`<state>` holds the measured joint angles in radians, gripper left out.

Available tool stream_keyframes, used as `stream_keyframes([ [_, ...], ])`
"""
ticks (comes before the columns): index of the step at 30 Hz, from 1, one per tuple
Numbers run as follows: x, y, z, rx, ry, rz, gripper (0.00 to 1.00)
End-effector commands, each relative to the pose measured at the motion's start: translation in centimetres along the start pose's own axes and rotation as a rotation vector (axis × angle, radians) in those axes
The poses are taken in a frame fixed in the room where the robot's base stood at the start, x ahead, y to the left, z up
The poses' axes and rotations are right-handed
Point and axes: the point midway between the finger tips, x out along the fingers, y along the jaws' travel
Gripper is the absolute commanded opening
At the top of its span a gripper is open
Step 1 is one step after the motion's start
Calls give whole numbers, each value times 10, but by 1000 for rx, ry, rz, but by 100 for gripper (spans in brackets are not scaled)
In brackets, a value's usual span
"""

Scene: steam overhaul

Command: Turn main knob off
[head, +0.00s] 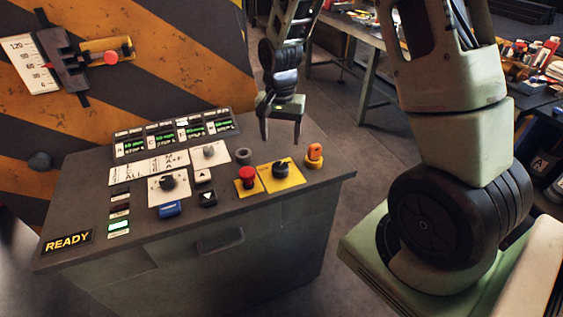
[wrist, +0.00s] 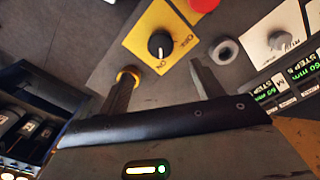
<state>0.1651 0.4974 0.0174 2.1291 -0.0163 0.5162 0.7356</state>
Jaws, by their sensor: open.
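The main knob (head: 281,169) is a round black knob on a yellow plate (head: 291,181) at the right part of the console top. My gripper (head: 281,141) is open and empty, pointing down above the console, behind and above the knob. In the wrist view my gripper (wrist: 163,70) has its two fingers apart, with the knob framed beyond the gap, not touched.
A red mushroom button (head: 247,175) is left of the knob, an orange knob (head: 315,152) right, and a grey ring (head: 243,156) behind. Other controls include a black dial (head: 168,182) and blue switch (head: 170,209). A READY display (head: 67,242) is lit. A workbench (head: 350,30) stands behind.

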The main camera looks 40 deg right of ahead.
Motion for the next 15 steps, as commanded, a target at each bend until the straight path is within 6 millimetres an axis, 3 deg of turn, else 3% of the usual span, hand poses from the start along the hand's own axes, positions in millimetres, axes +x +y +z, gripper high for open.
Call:
stream_keyframes([
  [9,63,0,1,-1,-4,3,66],
  [15,92,0,1,-2,-2,2,66],
])
